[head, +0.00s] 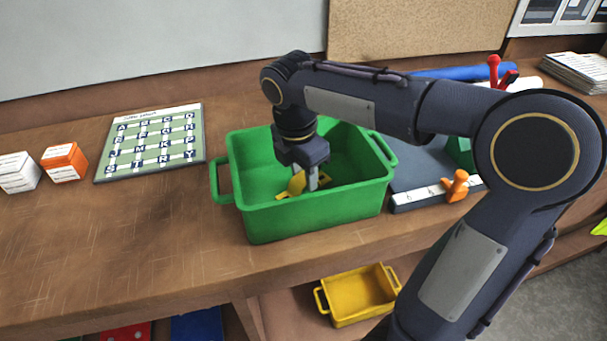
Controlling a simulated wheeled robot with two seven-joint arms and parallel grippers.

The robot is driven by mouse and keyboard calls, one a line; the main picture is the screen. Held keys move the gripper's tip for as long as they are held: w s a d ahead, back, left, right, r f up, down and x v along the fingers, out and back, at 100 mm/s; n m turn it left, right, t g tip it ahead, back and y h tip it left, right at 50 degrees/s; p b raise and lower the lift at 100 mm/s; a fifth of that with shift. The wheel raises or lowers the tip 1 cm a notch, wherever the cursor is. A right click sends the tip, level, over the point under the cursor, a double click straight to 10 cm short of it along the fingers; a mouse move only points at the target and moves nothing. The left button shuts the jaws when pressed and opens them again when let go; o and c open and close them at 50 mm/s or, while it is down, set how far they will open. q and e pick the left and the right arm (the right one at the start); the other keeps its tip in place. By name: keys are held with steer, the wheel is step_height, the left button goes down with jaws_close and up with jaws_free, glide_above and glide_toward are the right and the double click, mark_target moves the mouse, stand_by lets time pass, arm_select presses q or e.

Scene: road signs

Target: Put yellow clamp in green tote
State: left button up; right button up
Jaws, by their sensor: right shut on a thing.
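The green tote (315,216) stands on the wooden bench near its front edge, with a handle at each end. My right gripper (312,183) reaches down into the tote from above, its fingers below the rim. It is shut on the yellow clamp (297,184), which is inside the tote, low between the walls. The fingers hide part of the clamp, and I cannot tell whether it touches the tote floor. My left gripper is not in view.
A letter board (152,143), an orange box (64,162) and a white box (18,172) are left of the tote. An orange-handled tool (456,187) lies right. A yellow bin (358,296) sits below the bench. The front left bench is clear.

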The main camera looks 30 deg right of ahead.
mark_target(298, 183)
steer(key=shift+f, duration=0.25)
steer(key=shift+f, duration=0.2)
steer(key=o, duration=1.1)
steer(key=shift+r, duration=0.15)
step_height(298, 183, up, 12)
steer(key=a+p, duration=0.1)
steer(key=shift+a+p, duration=0.25)
steer(key=shift+p, duration=0.1)
steer(key=shift+s, duration=0.15)
